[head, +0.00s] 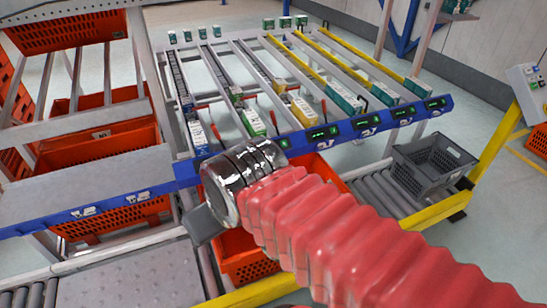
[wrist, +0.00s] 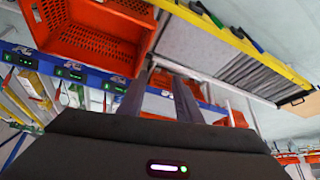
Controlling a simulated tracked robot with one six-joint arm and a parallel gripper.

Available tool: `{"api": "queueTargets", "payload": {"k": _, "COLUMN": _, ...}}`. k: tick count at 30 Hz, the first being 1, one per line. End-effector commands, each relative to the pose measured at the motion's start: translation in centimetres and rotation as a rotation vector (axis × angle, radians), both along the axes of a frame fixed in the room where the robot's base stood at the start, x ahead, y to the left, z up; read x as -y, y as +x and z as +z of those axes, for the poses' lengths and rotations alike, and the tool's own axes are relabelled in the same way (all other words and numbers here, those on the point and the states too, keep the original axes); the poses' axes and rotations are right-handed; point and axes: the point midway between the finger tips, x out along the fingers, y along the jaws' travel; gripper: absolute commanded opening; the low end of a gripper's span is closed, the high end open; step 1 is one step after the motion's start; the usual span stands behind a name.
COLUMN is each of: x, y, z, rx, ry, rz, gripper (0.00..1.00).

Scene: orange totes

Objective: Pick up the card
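I cannot pick out the card with certainty in either view. A small flat tan piece (wrist: 294,100) shows at the right edge of the wrist view, and I cannot tell what it is. My gripper (wrist: 160,97) shows two dark fingers standing apart, with part of a blue rail and a white label visible between them. Nothing is held. In the head view only a dark grey part of my gripper (head: 203,226) shows, below the shiny wrist joint; its fingertips are hidden there.
A sloped flow rack with small boxes ends at a blue rail (head: 370,127) with lit displays. Orange totes (head: 250,258) sit beneath and at the left (head: 112,148). A grey crate (head: 433,165) stands on the roller conveyor (head: 385,200), beside a yellow rail (head: 495,150).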

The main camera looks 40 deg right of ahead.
Motion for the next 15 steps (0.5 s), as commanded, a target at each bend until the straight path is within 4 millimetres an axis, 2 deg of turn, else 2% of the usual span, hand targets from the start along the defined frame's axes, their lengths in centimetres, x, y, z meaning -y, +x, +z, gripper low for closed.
{"api": "queueTargets", "payload": {"k": 10, "x": 0.1, "y": 0.2, "z": 0.1, "rx": 0.0, "ry": 0.0, "rz": -0.001, "gripper": 0.31}}
{"api": "queueTargets", "payload": {"k": 15, "x": 0.6, "y": 1.5, "z": 0.6, "rx": -0.007, "ry": 0.0, "rz": -0.01, "gripper": 0.31}}
